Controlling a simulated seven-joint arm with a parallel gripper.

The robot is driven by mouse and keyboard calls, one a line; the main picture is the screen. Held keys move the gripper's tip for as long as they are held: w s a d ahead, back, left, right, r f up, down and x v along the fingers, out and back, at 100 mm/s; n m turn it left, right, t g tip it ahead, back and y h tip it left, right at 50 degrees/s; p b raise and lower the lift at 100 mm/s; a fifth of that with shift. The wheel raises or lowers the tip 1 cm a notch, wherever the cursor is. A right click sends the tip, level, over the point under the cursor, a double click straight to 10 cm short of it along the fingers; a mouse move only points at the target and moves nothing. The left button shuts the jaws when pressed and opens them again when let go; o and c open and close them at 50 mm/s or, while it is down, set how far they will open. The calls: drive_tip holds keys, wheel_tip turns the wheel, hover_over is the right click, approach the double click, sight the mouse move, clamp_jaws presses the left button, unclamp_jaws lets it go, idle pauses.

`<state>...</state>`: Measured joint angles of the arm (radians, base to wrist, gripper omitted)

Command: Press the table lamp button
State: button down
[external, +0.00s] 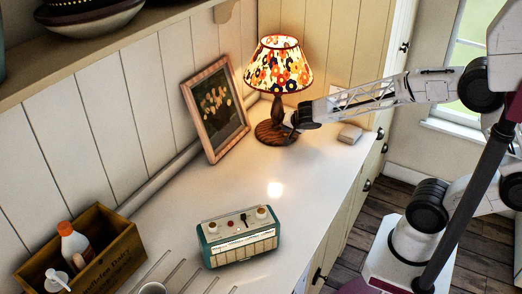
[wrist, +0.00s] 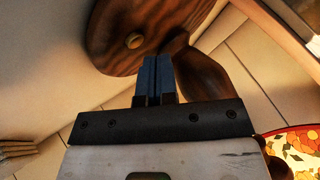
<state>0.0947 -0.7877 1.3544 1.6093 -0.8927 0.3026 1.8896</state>
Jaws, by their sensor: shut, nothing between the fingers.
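The table lamp (external: 278,68) stands lit at the back of the white counter, with a flowered shade and a dark wooden base (external: 268,133). In the wrist view the round wooden base (wrist: 105,40) fills the upper middle, and a small tan button (wrist: 134,41) sits on it. My gripper (wrist: 157,62) is shut and empty, its blue fingertips over the base, just below and right of the button, apart from it in the picture. In the external view my gripper (external: 292,130) is at the right side of the base; the button is hidden there.
A framed flower picture (external: 216,108) leans on the wall left of the lamp. A small pale block (external: 350,133) lies right of it. A teal radio (external: 240,238) and a wooden crate (external: 115,262) with bottles stand nearer the front. The counter between is clear.

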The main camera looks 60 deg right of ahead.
sight(287, 135)
drive_tip(key=shift+r, duration=2.85)
drive_tip(key=shift+r, duration=0.1)
drive_tip(key=s+a+r+n+g, duration=0.1)
drive_tip(key=s+a+r+n, duration=0.2)
drive_tip(key=s, duration=0.5)
drive_tip(key=s+a+r+n+g, duration=0.1)
drive_tip(key=s+r+n, duration=0.2)
drive_tip(key=s+r, duration=0.4)
drive_tip(key=s+a+n+g+y, duration=0.2)
drive_tip(key=s+a+n, duration=0.1)
drive_tip(key=s, duration=0.6)
drive_tip(key=s+a+n+g+y, duration=0.1)
drive_tip(key=s+n, duration=0.3)
drive_tip(key=s, duration=0.6)
drive_tip(key=shift+s+a+f+n+g+y, duration=0.15)
drive_tip(key=shift+a+n+g+y, duration=0.2)
drive_tip(key=shift+a, duration=0.55)
